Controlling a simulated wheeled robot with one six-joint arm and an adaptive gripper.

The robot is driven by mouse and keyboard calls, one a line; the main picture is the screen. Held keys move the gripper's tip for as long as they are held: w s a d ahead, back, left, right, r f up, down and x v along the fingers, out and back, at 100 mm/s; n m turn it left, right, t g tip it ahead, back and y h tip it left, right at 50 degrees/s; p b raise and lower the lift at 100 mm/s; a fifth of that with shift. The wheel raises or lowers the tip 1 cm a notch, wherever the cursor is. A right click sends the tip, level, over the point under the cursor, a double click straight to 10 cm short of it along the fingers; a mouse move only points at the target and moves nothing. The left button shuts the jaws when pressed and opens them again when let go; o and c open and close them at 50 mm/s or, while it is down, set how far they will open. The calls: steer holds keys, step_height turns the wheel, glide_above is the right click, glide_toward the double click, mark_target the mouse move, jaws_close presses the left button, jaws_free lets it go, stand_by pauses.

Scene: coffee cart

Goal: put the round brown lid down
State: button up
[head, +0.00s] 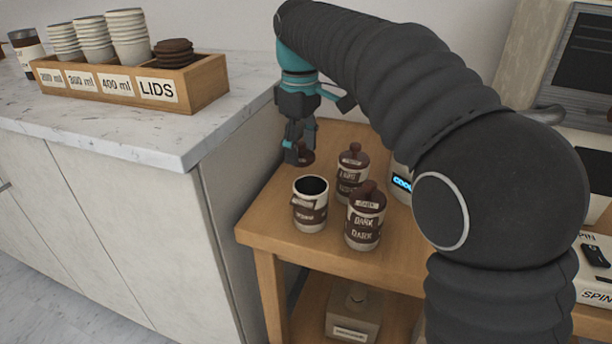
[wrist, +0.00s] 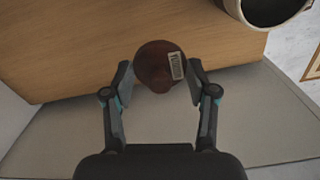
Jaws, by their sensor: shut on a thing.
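The round brown lid (wrist: 152,66) is between the fingers of my gripper (wrist: 160,82) in the wrist view, with a small label on it. In the head view the lid (head: 305,157) shows at the fingertips of my gripper (head: 299,152), over the left edge of the wooden table (head: 268,217). I cannot tell whether it touches the table top. An open canister (head: 310,213) with a dark inside and no lid stands in front of it; its rim also shows at the top right of the wrist view (wrist: 235,10).
Two lidded canisters, one behind (head: 351,178) and one marked DARK (head: 365,228), stand right of the open one. A white counter (head: 130,129) with a wooden cup-and-lid holder (head: 206,84) is at left. The table's front left corner is clear.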

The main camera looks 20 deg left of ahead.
mark_target(299, 144)
step_height(299, 144, down, 3)
steer(key=shift+s+a+r, duration=0.15)
steer(key=shift+f+b, duration=0.35)
steer(key=shift+f, duration=1.45)
steer(key=shift+f, duration=0.1)
steer(key=o, duration=1.1)
steer(key=shift+c, duration=0.2)
step_height(299, 144, up, 12)
steer(key=shift+r+p, duration=0.15)
steer(key=shift+p, duration=0.55)
